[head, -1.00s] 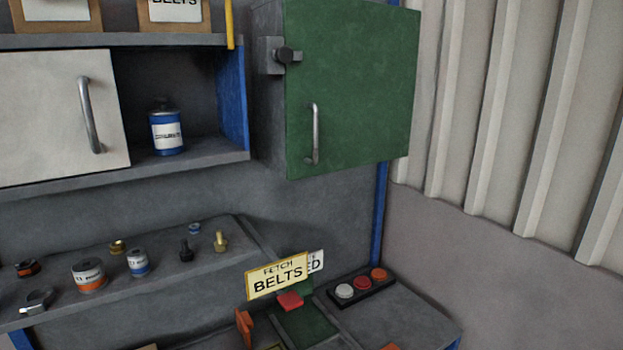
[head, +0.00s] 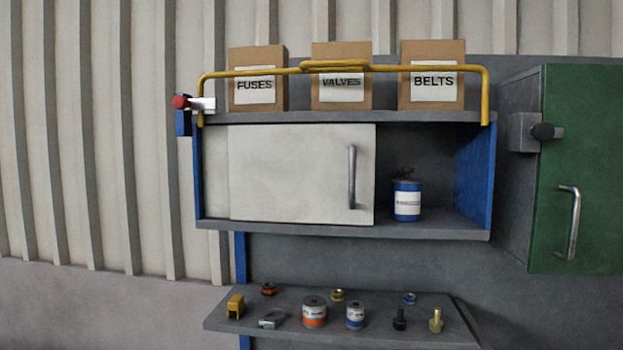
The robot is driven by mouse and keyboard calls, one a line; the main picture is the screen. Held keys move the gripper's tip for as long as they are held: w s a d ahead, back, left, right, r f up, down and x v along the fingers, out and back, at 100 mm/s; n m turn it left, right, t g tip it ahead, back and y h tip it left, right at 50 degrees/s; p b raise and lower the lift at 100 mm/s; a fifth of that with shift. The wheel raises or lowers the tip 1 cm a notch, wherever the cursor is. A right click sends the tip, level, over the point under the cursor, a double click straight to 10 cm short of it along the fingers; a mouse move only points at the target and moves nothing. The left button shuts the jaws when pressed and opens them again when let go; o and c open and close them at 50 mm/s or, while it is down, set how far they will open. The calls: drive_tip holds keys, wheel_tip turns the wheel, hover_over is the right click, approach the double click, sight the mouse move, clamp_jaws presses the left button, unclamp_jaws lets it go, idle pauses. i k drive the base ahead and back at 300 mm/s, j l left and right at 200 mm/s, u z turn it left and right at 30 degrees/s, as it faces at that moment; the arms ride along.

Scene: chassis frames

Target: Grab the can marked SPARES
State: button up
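A blue can with a white label (head: 407,202) stands upright in the open right part of the wall cabinet (head: 300,229). Its label is too small to read. A pale door panel (head: 290,170) with a vertical metal handle (head: 352,178) covers the left and middle part of the cabinet, so what lies behind it is hidden. On the lower shelf stand a grey and orange can (head: 314,313) and a smaller grey and blue can (head: 355,315); their labels are also unreadable. No can clearly reads SPARES. My gripper is not in view.
Boxes marked FUSES (head: 257,85), VALVES (head: 341,80) and BELTS (head: 432,80) stand on top behind a yellow rail (head: 486,95). A green cabinet door (head: 590,160) is shut at right. Small fittings, including a black bolt (head: 399,320), lie on the lower shelf (head: 245,325).

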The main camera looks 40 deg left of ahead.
sight(406, 205)
drive_tip(key=u, duration=1.55)
drive_tip(key=i+j+z, duration=0.35)
drive_tip(key=j, duration=0.3)
drive_tip(key=i+j+z, duration=0.2)
drive_tip(key=i+j, duration=0.1)
drive_tip(key=j, duration=0.1)
